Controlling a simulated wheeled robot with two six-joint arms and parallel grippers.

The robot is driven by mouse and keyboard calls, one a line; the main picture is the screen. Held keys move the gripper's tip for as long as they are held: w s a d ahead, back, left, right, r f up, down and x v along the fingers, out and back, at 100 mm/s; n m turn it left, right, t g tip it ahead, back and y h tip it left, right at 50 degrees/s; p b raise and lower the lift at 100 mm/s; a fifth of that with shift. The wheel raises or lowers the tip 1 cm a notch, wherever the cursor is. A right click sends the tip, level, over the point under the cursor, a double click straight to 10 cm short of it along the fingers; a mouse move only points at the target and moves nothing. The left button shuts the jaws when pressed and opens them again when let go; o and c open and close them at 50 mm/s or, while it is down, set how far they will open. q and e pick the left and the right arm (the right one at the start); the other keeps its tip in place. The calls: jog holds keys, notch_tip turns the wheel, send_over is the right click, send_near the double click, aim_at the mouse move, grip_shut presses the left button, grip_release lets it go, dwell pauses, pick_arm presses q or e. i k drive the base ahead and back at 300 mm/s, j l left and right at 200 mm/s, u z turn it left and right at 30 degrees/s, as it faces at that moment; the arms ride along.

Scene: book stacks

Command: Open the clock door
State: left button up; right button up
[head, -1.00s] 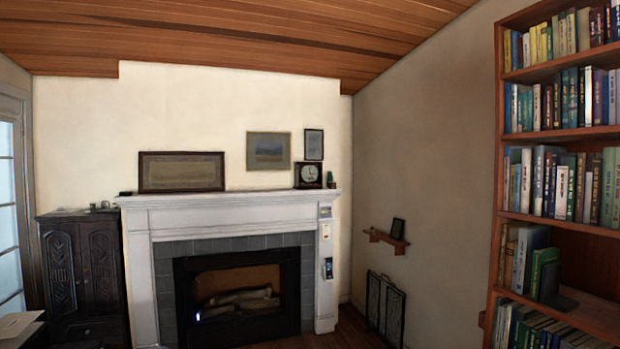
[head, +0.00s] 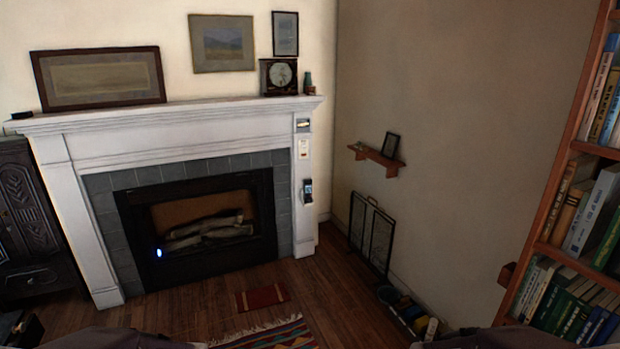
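The clock (head: 279,76) stands on the right part of the white mantel, below a small framed picture. It has a dark square case and a pale round face. Its front faces the room, but it is too small to tell how its door stands. My grippers do not show. Grey shapes at the bottom edge look like parts of my own arms.
The white mantel (head: 180,114) frames a dark fireplace (head: 203,228). A small green bottle (head: 308,84) stands right of the clock. A striped rug (head: 268,335) lies on the wooden floor. A bookshelf (head: 583,140) stands at the right. A folded screen (head: 370,234) leans by the wall.

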aim_at(265, 67)
jog(key=i, duration=0.85)
jog(key=i+u, duration=0.1)
jog(key=i, duration=0.7)
jog(key=i+l+u, duration=0.1)
jog(key=i, duration=0.75)
jog(key=i+l, duration=0.25)
jog(key=i, duration=0.55)
